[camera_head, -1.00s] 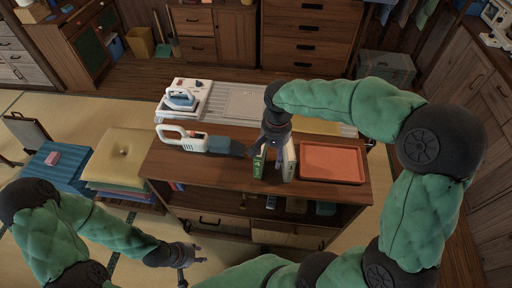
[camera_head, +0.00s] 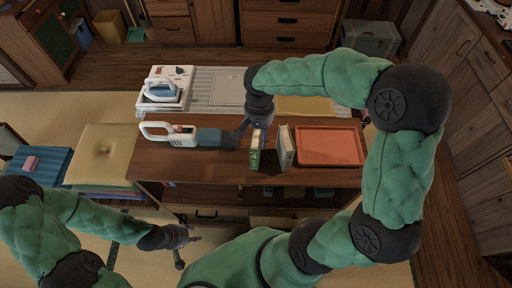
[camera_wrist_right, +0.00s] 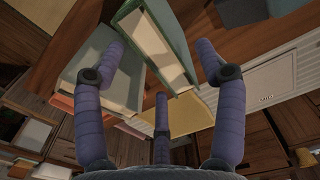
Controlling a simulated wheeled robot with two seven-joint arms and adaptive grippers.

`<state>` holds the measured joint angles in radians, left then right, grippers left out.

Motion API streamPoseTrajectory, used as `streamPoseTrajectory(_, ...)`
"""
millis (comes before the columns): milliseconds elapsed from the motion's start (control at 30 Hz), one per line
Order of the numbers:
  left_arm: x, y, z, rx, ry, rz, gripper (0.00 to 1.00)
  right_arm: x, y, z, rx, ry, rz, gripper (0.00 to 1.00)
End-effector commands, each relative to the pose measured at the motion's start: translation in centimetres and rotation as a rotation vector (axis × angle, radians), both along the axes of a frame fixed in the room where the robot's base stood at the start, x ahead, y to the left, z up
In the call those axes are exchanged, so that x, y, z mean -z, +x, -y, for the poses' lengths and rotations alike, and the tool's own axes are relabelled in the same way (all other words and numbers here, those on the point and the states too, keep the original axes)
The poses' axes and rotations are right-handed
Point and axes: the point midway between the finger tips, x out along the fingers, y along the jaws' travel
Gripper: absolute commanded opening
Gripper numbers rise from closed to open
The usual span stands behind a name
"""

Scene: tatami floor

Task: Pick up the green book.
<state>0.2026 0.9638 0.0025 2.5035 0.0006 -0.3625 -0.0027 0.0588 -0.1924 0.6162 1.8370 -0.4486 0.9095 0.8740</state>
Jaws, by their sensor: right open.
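The green book (camera_head: 255,150) stands upright on the wooden cabinet top in the head view. A second book with a pale cover (camera_head: 286,148) stands just to its right, with a small gap between them. My right gripper (camera_head: 256,124) is open at the far end of the green book. In the right wrist view its purple fingers (camera_wrist_right: 162,60) are spread, with the green book (camera_wrist_right: 158,42) between the two upper fingertips, cover and cream pages showing. The second book (camera_wrist_right: 118,82) is behind the left finger there. My left gripper (camera_head: 190,240) is empty, fingers apart, low in front of the cabinet.
An orange tray (camera_head: 330,146) lies right of the books. A handheld vacuum (camera_head: 182,135) lies to their left, its dark nozzle close to my right gripper. An iron (camera_head: 165,91) stands behind it. The cabinet top (camera_head: 200,170) is bare along its front.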

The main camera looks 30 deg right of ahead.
Motion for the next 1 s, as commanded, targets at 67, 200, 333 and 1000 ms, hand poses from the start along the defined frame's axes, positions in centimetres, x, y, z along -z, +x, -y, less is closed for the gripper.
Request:
streamPoseTrajectory(67, 0.4, 0.0, 0.0, 0.0, 0.0, 0.0, 0.4, 1.2, -0.3, -0.2, 0.0, 0.001, -0.004, 0.71)
streamPoseTrajectory(200, 1.1, 0.0, 0.0, 0.0, 0.0, 0.0, 0.4, 3.2, -0.5, -0.4, -0.001, -0.001, -0.004, 0.71)
streamPoseTrajectory(333, 1.3, 0.0, 0.0, 0.0, 0.0, 0.0, 0.4, 4.5, -0.5, -0.4, 0.0, 0.0, -0.002, 0.71)
streamPoseTrajectory(1000, 1.3, 0.0, 0.0, 0.0, 0.0, 0.0, 0.4, 4.5, -0.4, -0.4, 0.0, 0.001, -0.001, 0.0)
